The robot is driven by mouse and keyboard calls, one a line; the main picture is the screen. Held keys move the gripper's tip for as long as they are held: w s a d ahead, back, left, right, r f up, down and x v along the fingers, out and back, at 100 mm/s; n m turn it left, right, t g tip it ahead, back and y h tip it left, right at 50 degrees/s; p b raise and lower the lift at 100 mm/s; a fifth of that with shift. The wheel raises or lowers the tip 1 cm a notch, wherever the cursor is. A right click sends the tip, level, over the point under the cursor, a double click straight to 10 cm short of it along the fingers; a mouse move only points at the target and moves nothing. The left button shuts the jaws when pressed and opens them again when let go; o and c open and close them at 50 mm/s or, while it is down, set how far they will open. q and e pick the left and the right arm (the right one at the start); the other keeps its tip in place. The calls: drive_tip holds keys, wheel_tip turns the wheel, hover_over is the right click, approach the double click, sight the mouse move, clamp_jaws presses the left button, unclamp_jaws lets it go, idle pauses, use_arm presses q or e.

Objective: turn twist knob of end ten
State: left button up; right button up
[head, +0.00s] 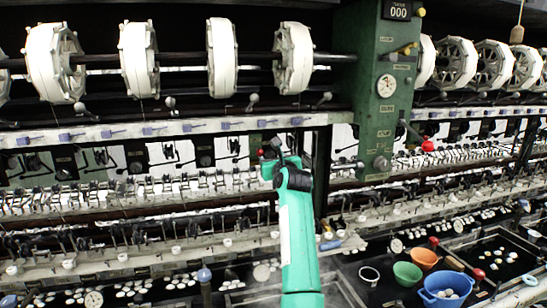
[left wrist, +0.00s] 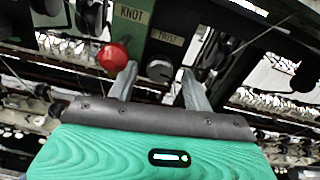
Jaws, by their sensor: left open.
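My left gripper (left wrist: 158,72) is open, with one metal finger on each side of that knob in the picture. I cannot tell whether the fingers touch it or how much depth lies between. In the head view my green left arm reaches up to the machine's lower rail, and its gripper (head: 277,147) is mostly hidden behind the wrist. The twist knob cannot be made out there. My right gripper is not in view.
A red ball knob (left wrist: 112,56) under a KNOT label stands close beside the left finger. A green gearbox column (head: 386,100) with a red-tipped lever (head: 428,146) is right of my arm. White reels (head: 140,60) hang above. Bowls (head: 447,285) stand at lower right.

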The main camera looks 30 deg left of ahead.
use_arm(q)
drive_tip(key=shift+s, duration=0.1)
drive_tip(key=shift+r, duration=0.1)
drive_tip(key=shift+c, duration=0.9)
drive_tip(key=c, duration=0.8)
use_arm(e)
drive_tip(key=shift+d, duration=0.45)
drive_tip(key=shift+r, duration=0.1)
